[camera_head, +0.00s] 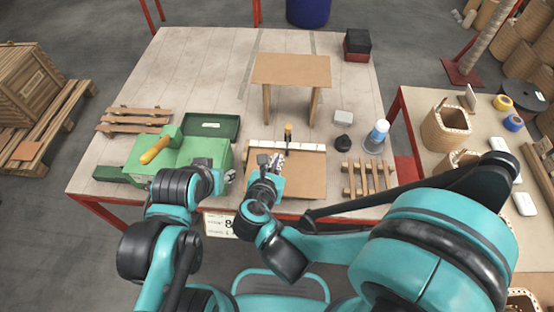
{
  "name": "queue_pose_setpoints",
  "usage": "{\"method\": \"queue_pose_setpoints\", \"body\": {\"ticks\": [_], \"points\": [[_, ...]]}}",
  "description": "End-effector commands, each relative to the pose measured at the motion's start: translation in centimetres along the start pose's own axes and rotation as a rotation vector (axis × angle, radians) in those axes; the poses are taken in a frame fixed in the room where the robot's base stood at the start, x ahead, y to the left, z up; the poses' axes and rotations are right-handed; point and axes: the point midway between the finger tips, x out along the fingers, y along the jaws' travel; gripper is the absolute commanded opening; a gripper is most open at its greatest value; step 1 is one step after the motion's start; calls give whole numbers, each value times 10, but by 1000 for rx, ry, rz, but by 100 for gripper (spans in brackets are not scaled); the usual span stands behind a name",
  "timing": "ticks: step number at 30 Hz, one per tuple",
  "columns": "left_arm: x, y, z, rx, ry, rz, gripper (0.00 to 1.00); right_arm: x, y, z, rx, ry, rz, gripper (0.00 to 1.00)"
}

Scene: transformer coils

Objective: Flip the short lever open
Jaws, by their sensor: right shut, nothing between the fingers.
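A small upright lever (288,130), dark with a yellowish part, stands at the back of a brown board (305,172) with a white strip along its rear edge. A thicker yellow handle (155,150) lies tilted on the green machine (190,158) to the left. I cannot tell for certain which is the short lever. My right gripper (275,164) is shut and empty over the board's left part, in front of the upright lever and apart from it. My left gripper (203,164) is by the front of the green machine; its fingers are too small and dark to read.
A small wooden stand (291,70) is behind the board. A green tray (212,126), wooden slats (366,178), a black round item (343,143) and a blue-topped bottle (377,134) stand around. A side table (450,185) with coils is at right. The table's back left is clear.

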Motion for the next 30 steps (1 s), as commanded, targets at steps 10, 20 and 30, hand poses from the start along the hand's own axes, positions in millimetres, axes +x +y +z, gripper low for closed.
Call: {"method": "queue_pose_setpoints", "body": {"ticks": [10,20,30], "points": [[19,0,14,0,0,0,40,74,-1,2,4,0,-2,0],[21,0,15,0,0,0,40,95,0,27,1,1,0,0],[21,0,15,0,0,0,40,95,0,28,1,1,1,0]]}}
